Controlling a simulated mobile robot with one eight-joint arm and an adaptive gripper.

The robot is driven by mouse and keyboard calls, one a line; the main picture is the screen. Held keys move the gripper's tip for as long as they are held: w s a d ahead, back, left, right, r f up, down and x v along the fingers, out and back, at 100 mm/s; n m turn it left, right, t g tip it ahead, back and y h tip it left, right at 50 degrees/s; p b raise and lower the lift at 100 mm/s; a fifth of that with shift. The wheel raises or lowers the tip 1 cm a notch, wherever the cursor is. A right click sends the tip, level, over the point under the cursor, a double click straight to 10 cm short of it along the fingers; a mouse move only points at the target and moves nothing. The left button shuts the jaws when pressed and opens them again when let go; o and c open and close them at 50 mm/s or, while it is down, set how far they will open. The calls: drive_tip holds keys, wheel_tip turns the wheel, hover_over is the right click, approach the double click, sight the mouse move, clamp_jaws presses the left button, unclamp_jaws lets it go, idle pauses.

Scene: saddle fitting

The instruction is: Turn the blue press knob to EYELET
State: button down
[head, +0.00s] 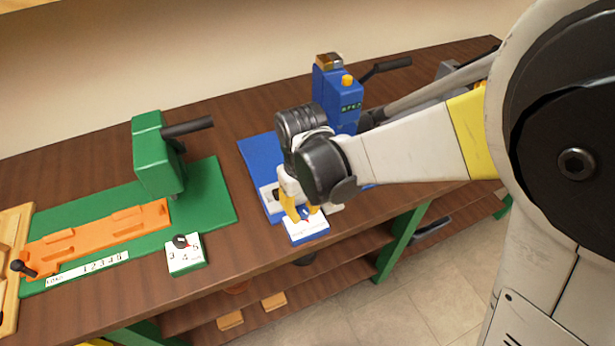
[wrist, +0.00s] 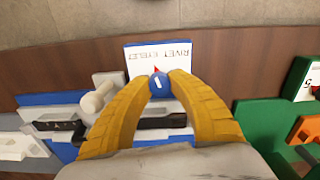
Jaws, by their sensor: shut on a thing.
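The blue press knob (wrist: 159,84) has a white mark and sits on a white label plate (wrist: 143,55). The plate reads RIVET and EYELET, upside down in the wrist view, with EYELET on the left. A red pointer tip (wrist: 156,70) shows at the knob's far edge, slightly toward the EYELET side; its exact setting is hard to tell. My gripper (wrist: 160,87) has its yellow fingertips closed on the knob's two sides. In the head view my gripper (head: 303,212) reaches down to the label block (head: 307,230), hiding most of the knob. The blue press (head: 338,95) stands behind.
A green press (head: 155,155) with an orange slide (head: 100,232) stands to the left. A green-based number dial (head: 186,254) sits near the bench's front edge. Bare wood (head: 235,255) lies between this dial and the blue station. A shelf below holds wooden blocks (head: 273,301).

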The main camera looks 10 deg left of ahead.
sight(303, 210)
drive_tip(key=shift+n, duration=1.7)
drive_tip(key=c, duration=1.2)
unclamp_jaws()
drive_tip(key=shift+o, duration=0.2)
wheel_tip(303, 210, up, 12)
